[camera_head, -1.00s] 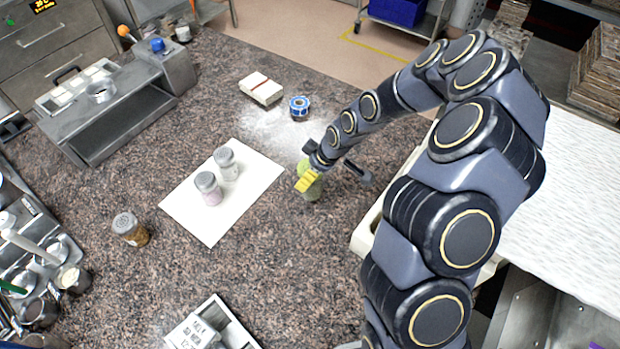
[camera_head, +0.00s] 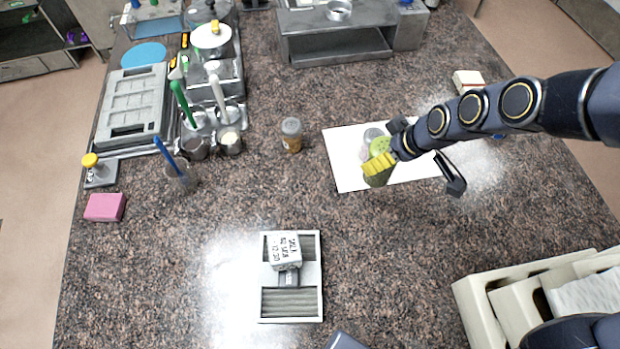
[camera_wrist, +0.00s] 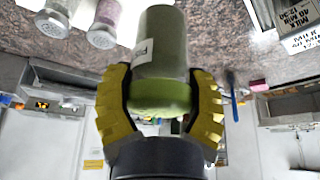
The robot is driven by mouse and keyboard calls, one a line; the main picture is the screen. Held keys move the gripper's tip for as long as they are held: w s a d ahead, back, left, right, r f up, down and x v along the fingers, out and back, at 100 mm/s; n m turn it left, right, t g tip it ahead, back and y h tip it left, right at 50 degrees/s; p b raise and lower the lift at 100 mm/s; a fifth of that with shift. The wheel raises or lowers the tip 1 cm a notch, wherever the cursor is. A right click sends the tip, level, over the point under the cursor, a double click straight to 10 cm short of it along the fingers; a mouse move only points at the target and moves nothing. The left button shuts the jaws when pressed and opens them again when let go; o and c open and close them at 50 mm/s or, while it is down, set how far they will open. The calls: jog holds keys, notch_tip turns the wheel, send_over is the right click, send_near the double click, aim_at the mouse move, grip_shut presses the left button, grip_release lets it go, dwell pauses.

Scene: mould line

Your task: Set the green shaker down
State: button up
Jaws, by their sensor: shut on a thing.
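My gripper (camera_head: 380,163) has yellow fingers shut on the green shaker (camera_head: 377,178). In the wrist view, the fingers (camera_wrist: 160,108) clasp its bright green lid end, and its duller green body (camera_wrist: 163,45) with a white label extends away from them. In the head view the shaker overlaps the near part of the white sheet (camera_head: 347,172); I cannot tell whether it touches. The pink shaker (camera_head: 365,153) stands just behind it, partly hidden. A white shaker (camera_wrist: 52,20) shows beside the pink one (camera_wrist: 106,22) in the wrist view.
A brown shaker (camera_head: 291,137) stands left of the sheet. A tray with a labelled block (camera_head: 290,318) lies nearer. A cream bin (camera_head: 478,312) is at lower right. White powder (camera_head: 490,185) lies right of the sheet. Bare counter (camera_head: 400,240) lies between sheet and bin.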

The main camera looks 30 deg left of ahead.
jog(key=s+a+n+g, duration=0.1)
jog(key=s+a+n, duration=0.1)
jog(key=s+a, duration=0.45)
jog(key=s+a+n+g, duration=0.1)
jog(key=s+a+n, duration=0.25)
jog(key=s, duration=0.55)
jog(key=shift+m, duration=0.35)
jog(key=shift+w+a+f, duration=1.1)
jog(key=shift+a+f, duration=0.9)
jog(key=shift+f, duration=0.05)
jog(key=shift+w+a+f, duration=1.1)
jog(key=shift+a+f, duration=0.85)
jog(key=shift+f, duration=0.05)
jog(key=shift+w+a+f, duration=1.1)
jog(key=shift+a+f, duration=0.9)
jog(key=shift+f, duration=0.05)
jog(key=shift+f, duration=0.1)
jog(key=o, duration=1.2)
